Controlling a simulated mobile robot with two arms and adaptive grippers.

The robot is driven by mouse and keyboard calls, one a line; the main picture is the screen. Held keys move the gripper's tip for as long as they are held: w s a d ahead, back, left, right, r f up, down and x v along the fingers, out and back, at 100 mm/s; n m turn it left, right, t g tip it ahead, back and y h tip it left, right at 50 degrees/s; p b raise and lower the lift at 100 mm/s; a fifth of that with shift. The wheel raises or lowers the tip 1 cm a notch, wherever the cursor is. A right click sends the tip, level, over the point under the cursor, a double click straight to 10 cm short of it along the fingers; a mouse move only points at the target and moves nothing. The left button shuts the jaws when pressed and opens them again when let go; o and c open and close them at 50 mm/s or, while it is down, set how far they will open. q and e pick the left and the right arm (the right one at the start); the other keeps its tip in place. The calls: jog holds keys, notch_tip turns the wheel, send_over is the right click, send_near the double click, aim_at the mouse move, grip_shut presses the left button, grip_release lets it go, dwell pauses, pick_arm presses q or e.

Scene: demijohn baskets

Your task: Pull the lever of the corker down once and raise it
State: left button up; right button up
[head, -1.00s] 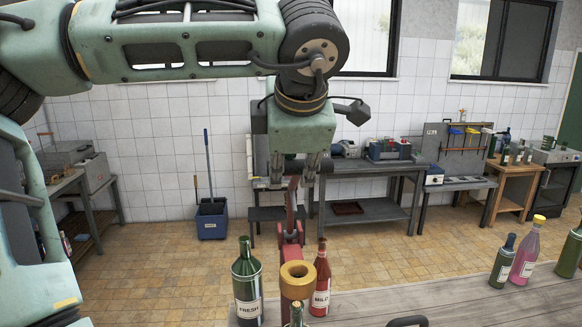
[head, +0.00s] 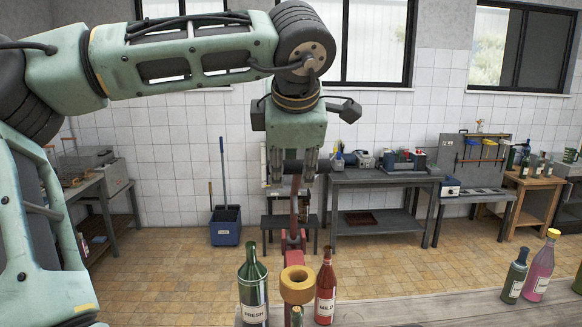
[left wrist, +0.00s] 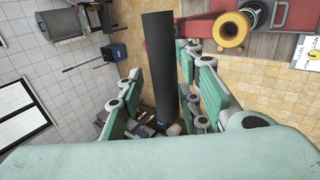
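The corker stands at the bottom middle of the head view, with a brass-coloured ring (head: 297,276) on top and a red lever (head: 294,210) raised behind it. In the left wrist view the black handle (left wrist: 160,65) runs between the fingers of my left gripper (left wrist: 165,105). Gaps show beside the handle, so the fingers look open around it. The brass ring (left wrist: 232,30) is at the upper right there. My right gripper is not in view.
A green FRESH bottle (head: 252,290) and a red MILD bottle (head: 326,290) stand close on either side of the corker. More bottles, including a pink one (head: 540,268), stand at the right on the table (head: 440,308). Open tiled floor lies behind.

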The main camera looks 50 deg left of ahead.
pick_arm(q)
jog(key=shift+o, duration=0.3)
jog(key=shift+w+f, duration=0.1)
jog(key=shift+w, duration=0.05)
jog(key=v, duration=1.2)
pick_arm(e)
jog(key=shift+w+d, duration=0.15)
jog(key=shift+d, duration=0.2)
pick_arm(q)
jog(key=shift+a, duration=0.1)
